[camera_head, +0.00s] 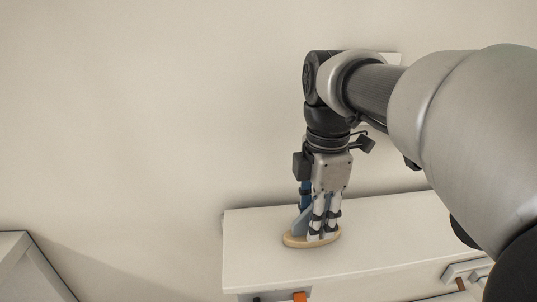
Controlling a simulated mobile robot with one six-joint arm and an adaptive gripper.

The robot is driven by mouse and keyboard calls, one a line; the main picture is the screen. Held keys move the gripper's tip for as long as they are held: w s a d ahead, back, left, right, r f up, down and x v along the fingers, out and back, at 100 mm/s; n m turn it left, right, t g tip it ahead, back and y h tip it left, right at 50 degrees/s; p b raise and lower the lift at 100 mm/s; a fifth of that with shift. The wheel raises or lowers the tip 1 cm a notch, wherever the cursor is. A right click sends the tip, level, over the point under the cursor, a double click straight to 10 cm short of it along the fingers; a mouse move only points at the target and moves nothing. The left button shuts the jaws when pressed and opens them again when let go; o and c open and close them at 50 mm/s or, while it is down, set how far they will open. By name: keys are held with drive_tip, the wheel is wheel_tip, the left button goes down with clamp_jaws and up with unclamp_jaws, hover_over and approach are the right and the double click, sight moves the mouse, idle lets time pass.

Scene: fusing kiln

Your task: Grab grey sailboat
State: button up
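The sailboat sits upright on top of a white cabinet (258,250). It has a tan oval base (293,241) and a grey-blue sail (301,222). My gripper (323,235) points straight down at the sailboat, with its fingertips low, just above the base. The fingers cover the right part of the sailboat, and the sail shows on their left. From this side I cannot tell whether the fingers are closed on it or only beside it.
The cabinet top is clear to the left of the sailboat. The cabinet front has an orange handle (299,297) and a dark one (257,299). A plain wall stands close behind. Another white piece of furniture (18,262) is at the lower left. My arm hides much of the right side.

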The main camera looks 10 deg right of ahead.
clamp_jaws()
idle(0.6)
